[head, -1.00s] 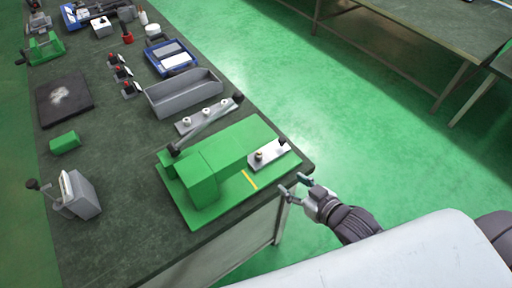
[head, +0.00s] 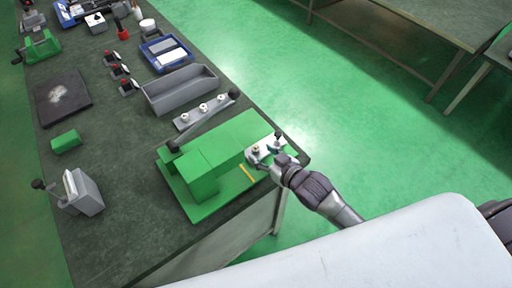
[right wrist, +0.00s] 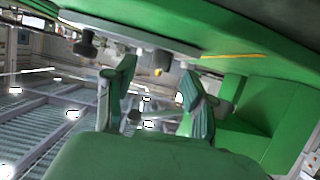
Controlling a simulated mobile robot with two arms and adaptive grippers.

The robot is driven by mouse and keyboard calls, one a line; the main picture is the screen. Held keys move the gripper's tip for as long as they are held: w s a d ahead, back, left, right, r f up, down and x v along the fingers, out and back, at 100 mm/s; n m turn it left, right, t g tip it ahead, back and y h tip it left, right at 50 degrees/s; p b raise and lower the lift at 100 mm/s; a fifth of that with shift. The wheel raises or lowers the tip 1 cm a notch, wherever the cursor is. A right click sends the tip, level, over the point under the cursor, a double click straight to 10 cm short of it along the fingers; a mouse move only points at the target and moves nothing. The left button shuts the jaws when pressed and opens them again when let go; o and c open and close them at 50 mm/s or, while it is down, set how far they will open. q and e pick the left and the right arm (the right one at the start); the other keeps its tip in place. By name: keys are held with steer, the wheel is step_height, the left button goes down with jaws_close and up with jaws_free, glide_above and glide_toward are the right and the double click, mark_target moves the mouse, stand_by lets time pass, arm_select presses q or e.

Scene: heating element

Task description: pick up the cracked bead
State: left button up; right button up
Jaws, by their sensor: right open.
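A small pale bead (head: 256,149) sits on a light metal plate (head: 292,152) at the right end of the green press (head: 220,158). A black knob (head: 278,134) stands on the same plate. More pale beads (head: 203,107) sit on a metal strip behind the press. I cannot make out a crack on any bead. My right gripper (head: 265,153) is open at the plate, its fingers near the bead and knob. In the right wrist view the open fingers (right wrist: 157,98) show below the plate, with a small yellowish piece (right wrist: 158,72) between them. My left gripper is out of view.
A grey open bin (head: 180,90) stands behind the strip. A green block (head: 66,141), a dark mat (head: 64,98) and a grey clamp device (head: 83,194) lie to the left. The press's long lever crosses near the strip.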

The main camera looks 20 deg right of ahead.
steer(key=shift+x, duration=1.1)
steer(key=shift+s, duration=0.1)
steer(key=shift+c, duration=0.2)
steer(key=c, duration=0.9)
steer(key=shift+r, duration=0.1)
